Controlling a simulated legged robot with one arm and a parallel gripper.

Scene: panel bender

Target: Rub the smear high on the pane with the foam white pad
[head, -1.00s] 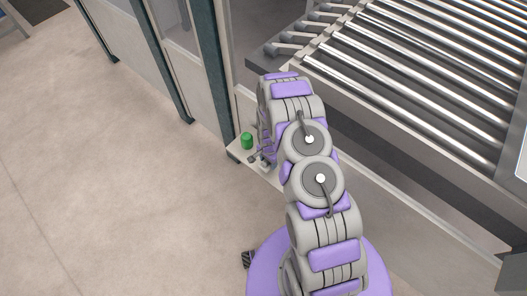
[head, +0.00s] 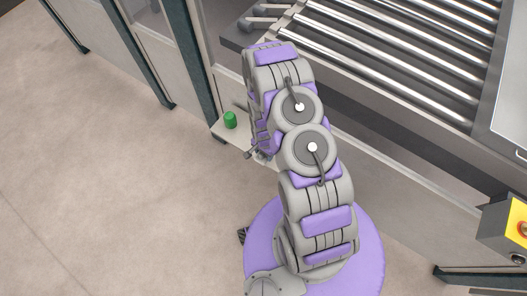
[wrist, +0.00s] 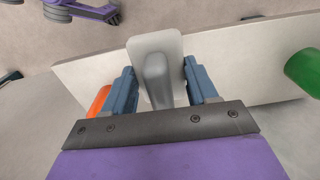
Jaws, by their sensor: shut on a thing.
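My gripper (wrist: 158,82) has its two blue fingers on either side of the grey-white grip of the foam white pad (wrist: 172,42) in the wrist view. It is shut on that grip, with the flat pad beyond the fingertips, over or at the pale shelf. Whether the pad touches the shelf I cannot tell. In the head view my gripper (head: 262,155) is small and partly behind my arm, beside the shelf; the pad cannot be made out there. I cannot make out the smear in either view.
A pale shelf (wrist: 240,68) carries a green cylinder (head: 230,120) left of my gripper in the head view. An orange thing (wrist: 99,101) shows in the wrist view. The roller table (head: 400,50) and a yellow-topped box (head: 516,222) stand right. Floor is clear at left.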

